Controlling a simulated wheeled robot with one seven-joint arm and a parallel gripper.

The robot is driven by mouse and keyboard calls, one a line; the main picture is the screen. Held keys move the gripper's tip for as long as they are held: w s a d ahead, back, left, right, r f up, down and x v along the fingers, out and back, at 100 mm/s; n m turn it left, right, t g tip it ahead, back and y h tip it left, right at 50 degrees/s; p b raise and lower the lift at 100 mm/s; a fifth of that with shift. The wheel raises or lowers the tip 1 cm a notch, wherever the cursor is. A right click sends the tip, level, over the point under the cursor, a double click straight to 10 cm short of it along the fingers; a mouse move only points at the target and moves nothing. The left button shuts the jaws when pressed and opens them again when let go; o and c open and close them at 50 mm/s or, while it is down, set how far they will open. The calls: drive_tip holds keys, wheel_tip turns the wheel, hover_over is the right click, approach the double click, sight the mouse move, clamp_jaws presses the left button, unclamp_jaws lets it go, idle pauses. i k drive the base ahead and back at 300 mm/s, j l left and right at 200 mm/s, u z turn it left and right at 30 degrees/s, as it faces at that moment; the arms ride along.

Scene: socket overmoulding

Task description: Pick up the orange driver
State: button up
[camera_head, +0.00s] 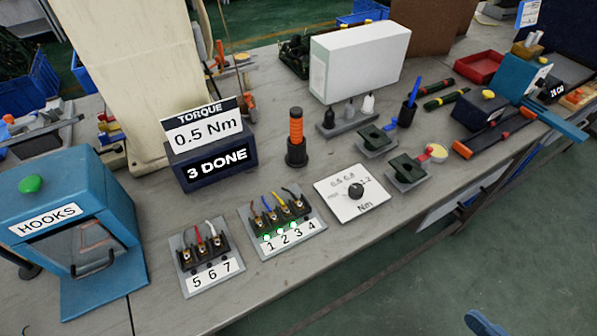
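The orange driver (296,130) stands upright in a dark round holder (296,156) near the middle of the bench. Its ribbed orange handle points up, and its lower end is hidden inside the holder. My gripper is not in view.
A torque sign (207,130) reading "0.5 Nm" and "3 DONE" stands left of the driver. A white box (360,60) stands behind; a blue HOOKS box (70,225) is left.

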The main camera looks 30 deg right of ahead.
sight(296, 113)
drive_tip(key=l+u, duration=0.5)
drive_tip(key=u, duration=0.2)
drive_tip(key=k+l+u, duration=0.1)
drive_tip(key=u, duration=0.25)
drive_tip(key=k+l, duration=0.05)
drive_tip(key=l, duration=0.05)
